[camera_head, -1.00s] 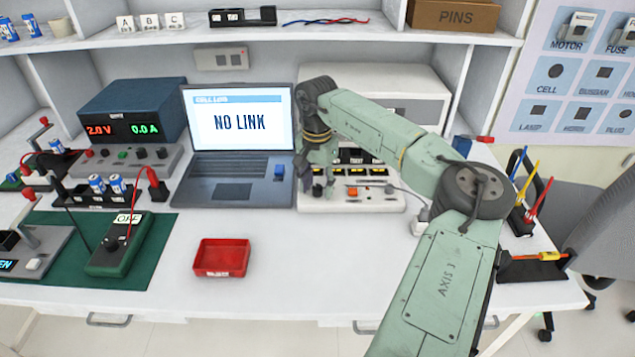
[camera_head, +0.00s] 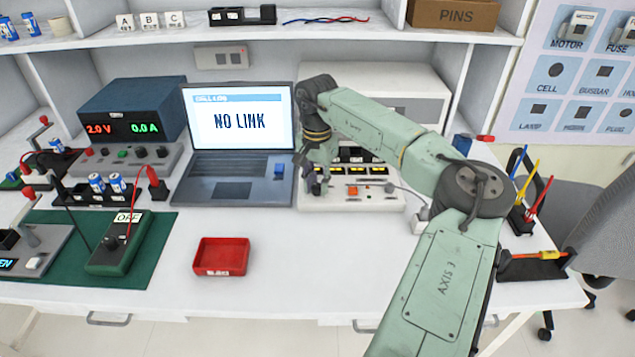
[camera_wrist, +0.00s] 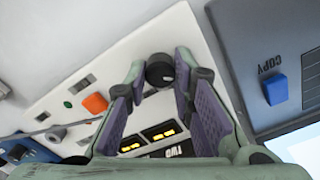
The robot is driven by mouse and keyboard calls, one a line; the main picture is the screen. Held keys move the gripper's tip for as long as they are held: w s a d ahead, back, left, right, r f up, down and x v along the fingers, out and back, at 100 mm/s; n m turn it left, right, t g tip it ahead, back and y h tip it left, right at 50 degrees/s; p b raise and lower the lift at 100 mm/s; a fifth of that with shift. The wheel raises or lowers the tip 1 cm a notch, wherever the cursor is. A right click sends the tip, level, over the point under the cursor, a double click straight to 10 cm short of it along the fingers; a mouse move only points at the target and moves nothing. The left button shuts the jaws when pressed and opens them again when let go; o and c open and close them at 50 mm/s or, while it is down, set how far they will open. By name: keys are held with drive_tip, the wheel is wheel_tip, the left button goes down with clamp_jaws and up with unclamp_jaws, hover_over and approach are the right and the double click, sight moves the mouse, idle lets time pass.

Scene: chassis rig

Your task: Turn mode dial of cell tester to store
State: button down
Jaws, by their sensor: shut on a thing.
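The cell tester (camera_head: 375,201) is the pale box right of the laptop, with lit yellow displays and an orange button. It also fills the left of the wrist view (camera_wrist: 60,92). Its black round dial (camera_wrist: 159,71) sits between the two fingertips of my gripper (camera_wrist: 160,76), which are shut on it. In the head view my gripper (camera_head: 311,178) is at the tester's left front, and its wrist and fingers hide the dial there. I cannot read any mode label around the dial.
The laptop (camera_head: 235,193) reads "NO LINK" and stands close left of my gripper; its blue COPY key (camera_wrist: 276,90) shows in the wrist view. A red tray (camera_head: 221,270) lies in front.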

drive_tip(key=shift+m, duration=0.3)
drive_tip(key=m+b, duration=0.2)
drive_tip(key=m, duration=0.2)
drive_tip(key=shift+m, duration=0.3)
drive_tip(key=m+b, duration=0.1)
drive_tip(key=m, duration=0.3)
drive_tip(key=shift+m, duration=0.3)
drive_tip(key=m+b, duration=0.1)
drive_tip(key=m, duration=0.4)
drive_tip(key=m+b, duration=0.1)
drive_tip(key=m, duration=0.4)
drive_tip(key=shift+d, duration=0.1)
drive_tip(key=c, duration=1.4)
unclamp_jaws()
drive_tip(key=shift+o, duration=0.2)
